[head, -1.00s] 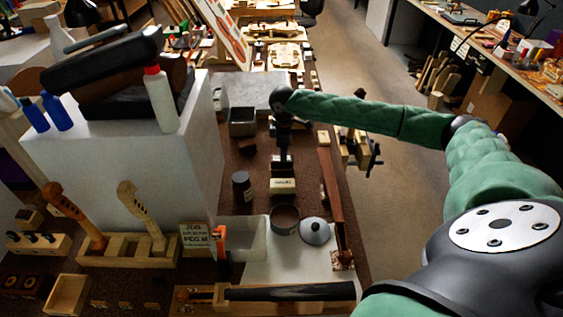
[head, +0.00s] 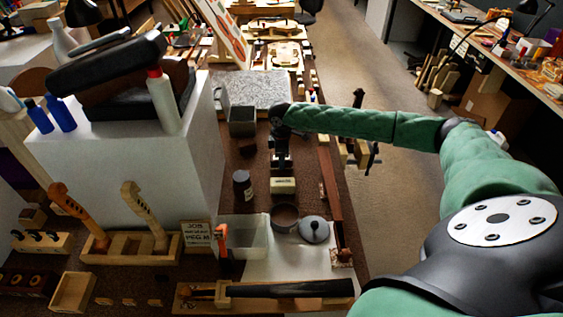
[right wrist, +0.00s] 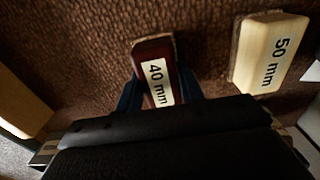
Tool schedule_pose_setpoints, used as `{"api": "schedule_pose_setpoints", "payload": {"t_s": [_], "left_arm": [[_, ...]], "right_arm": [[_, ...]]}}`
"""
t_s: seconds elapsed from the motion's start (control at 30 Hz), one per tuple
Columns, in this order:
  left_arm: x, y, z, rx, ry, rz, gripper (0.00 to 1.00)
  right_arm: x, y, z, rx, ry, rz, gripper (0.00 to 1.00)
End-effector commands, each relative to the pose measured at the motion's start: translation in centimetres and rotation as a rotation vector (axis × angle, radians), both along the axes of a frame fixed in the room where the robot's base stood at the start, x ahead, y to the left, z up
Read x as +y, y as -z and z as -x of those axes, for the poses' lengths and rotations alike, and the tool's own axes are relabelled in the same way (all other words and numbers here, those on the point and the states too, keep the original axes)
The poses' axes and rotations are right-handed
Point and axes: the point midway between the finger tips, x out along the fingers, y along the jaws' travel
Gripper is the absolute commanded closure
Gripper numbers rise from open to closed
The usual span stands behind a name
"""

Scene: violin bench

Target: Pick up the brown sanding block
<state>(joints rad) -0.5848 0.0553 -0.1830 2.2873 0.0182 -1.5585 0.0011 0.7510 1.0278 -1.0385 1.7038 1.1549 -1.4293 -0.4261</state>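In the right wrist view, the brown sanding block (right wrist: 152,62) is dark red-brown with a white "40 mm" label. My right gripper (right wrist: 160,88) has its two dark blue fingers on either side of it, close to its sides. I see no clear gap, but I cannot tell whether they press on it. In the head view my right gripper (head: 281,160) points down over the bench, and it hides most or all of the brown block. My left gripper is not in view.
A cream "50 mm" block (right wrist: 270,52) lies right beside the brown one and also shows in the head view (head: 283,185). A dark jar (head: 242,185), a round tin (head: 285,217), a grey lidded pot (head: 313,229) and a metal bin (head: 242,121) stand around.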

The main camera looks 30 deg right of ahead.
Motion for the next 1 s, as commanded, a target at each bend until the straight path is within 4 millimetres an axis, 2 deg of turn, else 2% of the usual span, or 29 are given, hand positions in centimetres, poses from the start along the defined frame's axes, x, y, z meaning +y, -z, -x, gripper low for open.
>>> {"api": "schedule_pose_setpoints", "payload": {"t_s": [0.33, 0.47, 0.67, 0.8, 1.0], "left_arm": [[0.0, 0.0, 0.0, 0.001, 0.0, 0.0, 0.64], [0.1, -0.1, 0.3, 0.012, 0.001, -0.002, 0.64], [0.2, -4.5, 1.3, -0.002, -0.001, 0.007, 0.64], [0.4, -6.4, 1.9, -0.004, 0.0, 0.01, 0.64], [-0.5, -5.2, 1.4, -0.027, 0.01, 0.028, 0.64]], "right_arm": [[0.0, -0.2, 0.0, -0.001, 0.0, 0.001, 0.86], [0.0, -1.0, 0.0, -0.001, -0.001, 0.001, 0.86], [0.0, -3.8, -0.1, -0.003, -0.001, -0.001, 0.86], [-0.7, -5.2, 2.3, 0.0, 0.0, 0.002, 0.86], [-1.7, -7.3, 5.5, -0.001, 0.0, 0.002, 0.86]]}}
